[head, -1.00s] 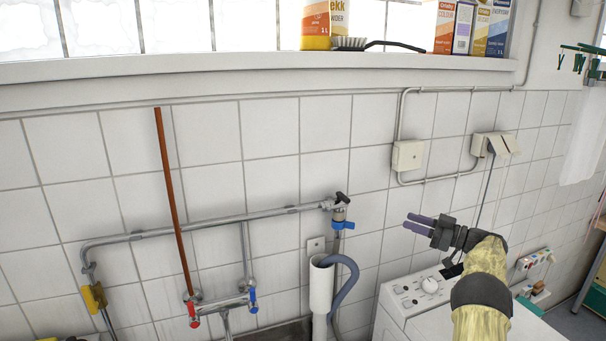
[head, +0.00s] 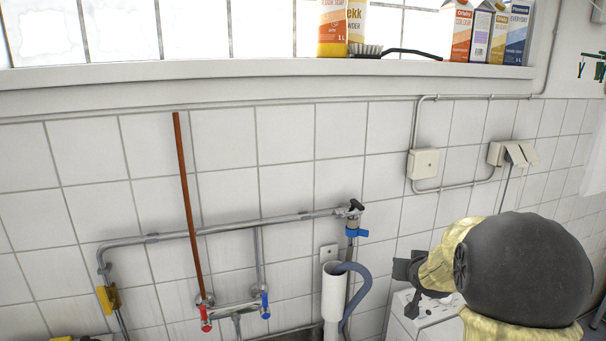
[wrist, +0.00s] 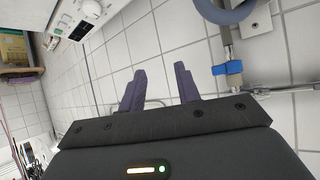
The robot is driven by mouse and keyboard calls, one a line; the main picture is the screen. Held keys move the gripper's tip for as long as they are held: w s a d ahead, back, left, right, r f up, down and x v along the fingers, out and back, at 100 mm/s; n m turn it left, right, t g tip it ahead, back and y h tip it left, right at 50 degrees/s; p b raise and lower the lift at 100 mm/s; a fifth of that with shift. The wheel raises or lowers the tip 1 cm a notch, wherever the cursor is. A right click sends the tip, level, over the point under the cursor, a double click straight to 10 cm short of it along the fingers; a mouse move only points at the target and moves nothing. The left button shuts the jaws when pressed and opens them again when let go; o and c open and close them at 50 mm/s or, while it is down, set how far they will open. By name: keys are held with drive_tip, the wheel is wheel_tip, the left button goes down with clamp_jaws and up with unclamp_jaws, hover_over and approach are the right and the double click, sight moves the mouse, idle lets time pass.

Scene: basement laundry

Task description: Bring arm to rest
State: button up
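In the wrist view my gripper (wrist: 160,88) shows two purple-grey fingers held apart, with nothing between them. Behind the fingers is white tiled wall. In the head view my arm (head: 520,265) is folded close to the camera at the lower right, its dark rounded joint large in the picture. The gripper's fingers are hidden there; only a dark part of the wrist shows in front of the washing machine top (head: 445,318).
A grey drain hose in a white standpipe (head: 332,290) and a tap with a blue handle (head: 357,232) stand left of my arm. Cartons (head: 487,32) and a brush (head: 367,50) sit on the window ledge (head: 280,70). A socket box (head: 424,163) is on the wall.

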drive_tip(key=s+a+f+g, duration=0.3)
drive_tip(key=s, duration=0.6)
drive_tip(key=s+a+f+n+g+y, duration=0.1)
drive_tip(key=s+a+f+g, duration=0.1)
drive_tip(key=s, duration=0.7)
drive_tip(key=s+a+f+n+g, duration=0.1)
drive_tip(key=s+a+f+g, duration=0.2)
drive_tip(key=s+a, duration=0.3)
drive_tip(key=s+f, duration=0.1)
drive_tip(key=s, duration=0.2)
drive_tip(key=shift+s+f+g+y, duration=0.2)
drive_tip(key=shift+s+g+y, duration=0.1)
drive_tip(key=shift+y, duration=0.1)
drive_tip(key=shift+w+a, duration=0.1)
